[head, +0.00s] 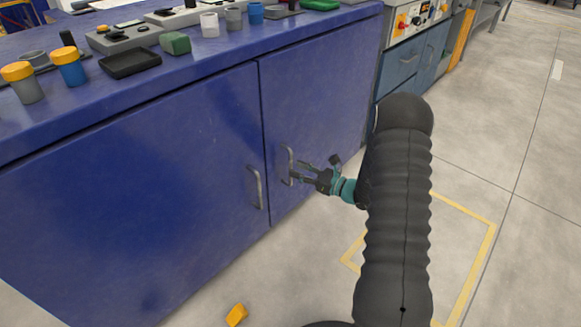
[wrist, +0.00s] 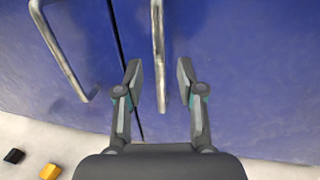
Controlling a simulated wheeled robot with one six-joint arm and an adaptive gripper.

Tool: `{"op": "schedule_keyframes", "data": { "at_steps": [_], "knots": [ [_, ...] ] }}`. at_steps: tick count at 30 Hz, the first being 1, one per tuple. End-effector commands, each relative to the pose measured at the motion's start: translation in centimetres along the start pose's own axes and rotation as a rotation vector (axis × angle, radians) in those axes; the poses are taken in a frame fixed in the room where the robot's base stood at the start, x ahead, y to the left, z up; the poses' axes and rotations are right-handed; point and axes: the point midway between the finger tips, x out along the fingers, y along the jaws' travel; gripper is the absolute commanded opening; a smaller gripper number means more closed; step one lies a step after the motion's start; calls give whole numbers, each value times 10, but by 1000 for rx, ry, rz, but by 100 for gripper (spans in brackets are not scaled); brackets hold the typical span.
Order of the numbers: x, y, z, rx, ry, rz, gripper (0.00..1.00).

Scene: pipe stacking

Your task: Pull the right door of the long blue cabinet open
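The long blue cabinet (head: 120,195) has two doors with a vertical seam between them. The right door (head: 315,105) is closed, flush with the left door. Its metal handle (head: 288,165) is a vertical bar near the seam; it also shows in the wrist view (wrist: 158,50). My gripper (head: 300,174) is at this handle, its fingers pointing at the door. In the wrist view my gripper (wrist: 159,80) is open, with the lower part of the handle between the two fingertips and a gap on each side. The left door's handle (wrist: 68,50) is to the left, apart from my fingers.
Cups, jars and devices stand on the cabinet top (head: 215,52). A yellow block (head: 236,315) lies on the floor before the left door; it also shows in the wrist view (wrist: 50,171), beside a black block (wrist: 14,156). The floor (head: 480,130) at right is mostly clear, with yellow tape marking.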

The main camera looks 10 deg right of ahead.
Motion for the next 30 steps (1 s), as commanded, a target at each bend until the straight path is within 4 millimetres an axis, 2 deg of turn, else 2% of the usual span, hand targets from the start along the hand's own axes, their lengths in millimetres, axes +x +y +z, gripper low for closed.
{"op": "schedule_keyframes", "data": {
  "at_steps": [3, 7, 19, 20, 24, 30],
  "knots": [
    [18, 1, 0, -1, -1, 3, 38],
    [30, 0, 0, 1, -1, 1, 38],
    [36, 0, 0, 0, 0, 0, 38],
    [36, 0, 0, 0, 0, 0, 33],
    [36, 0, 0, 0, 0, 0, 0],
    [36, 0, 0, 0, 0, 0, 0]
  ]
}}
